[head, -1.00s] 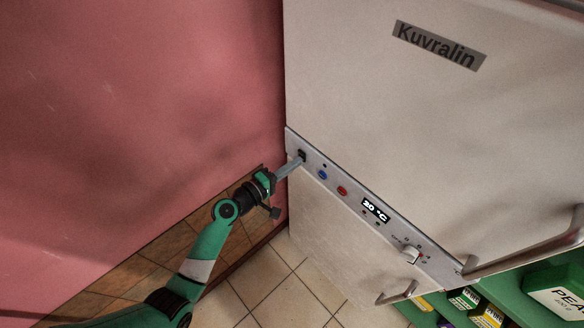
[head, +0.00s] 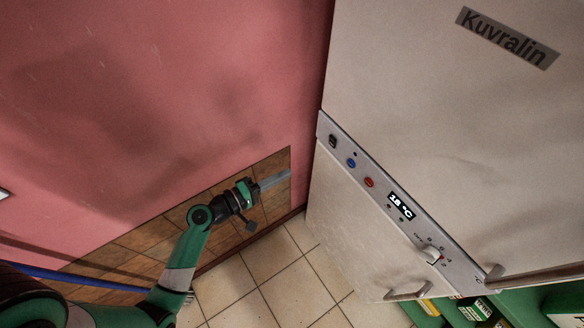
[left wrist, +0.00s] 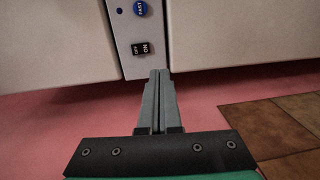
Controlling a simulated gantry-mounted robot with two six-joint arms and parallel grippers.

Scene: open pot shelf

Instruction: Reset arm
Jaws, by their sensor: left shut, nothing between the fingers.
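My left gripper (head: 275,180) is shut and empty in the head view, in front of the pink wall and brown tiles, apart from the fridge. In the left wrist view its closed fingers (left wrist: 157,85) point toward the fridge's control strip (left wrist: 143,38). A black on/off rocker switch (left wrist: 141,48) and a blue button (left wrist: 140,8) show there. In the head view the switch (head: 333,141) is at the strip's upper left end. The display (head: 401,205) reads about 18 °C. My right gripper is not in view.
The white fridge (head: 420,90) fills the right side, with handles (head: 410,291) low on its doors. A pink wall (head: 150,90) stands on the left. Green shelving with boxes (head: 476,308) is at the lower right. Pale floor tiles (head: 268,280) lie between.

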